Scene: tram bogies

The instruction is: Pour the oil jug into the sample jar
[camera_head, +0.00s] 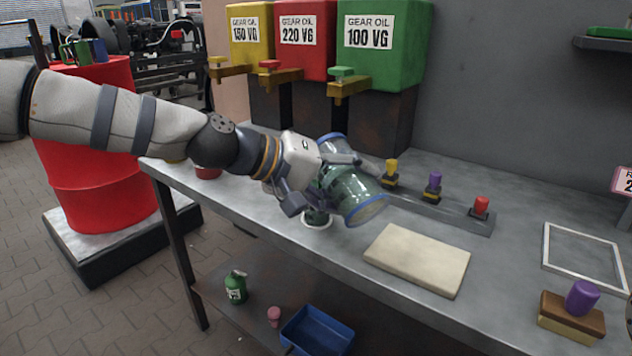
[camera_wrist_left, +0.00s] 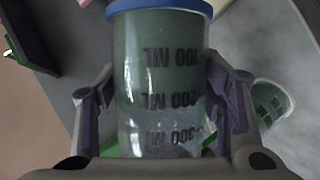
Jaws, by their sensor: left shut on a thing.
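My left gripper (camera_head: 322,182) is shut around the oil jug (camera_head: 358,194), a clear measuring vessel with blue-edged ends and greenish oil inside. The jug is tilted, one blue-edged end facing the lower right. In the left wrist view the jug (camera_wrist_left: 160,85) fills the space between the fingers, its ML markings upside down. The sample jar (camera_head: 316,215) stands on a white ring on the bench, below the jug and partly hidden by it. In the left wrist view a small cup with green inside (camera_wrist_left: 268,104), probably this jar, is at right. I see no clear oil stream.
A beige board (camera_head: 417,259) lies right of the jar. Behind it is a rail (camera_head: 440,211) with yellow, purple and red knobs. Gear oil tanks with taps (camera_head: 383,45) stand at the back. A white frame (camera_head: 584,257) and a purple-topped block (camera_head: 571,318) are at right.

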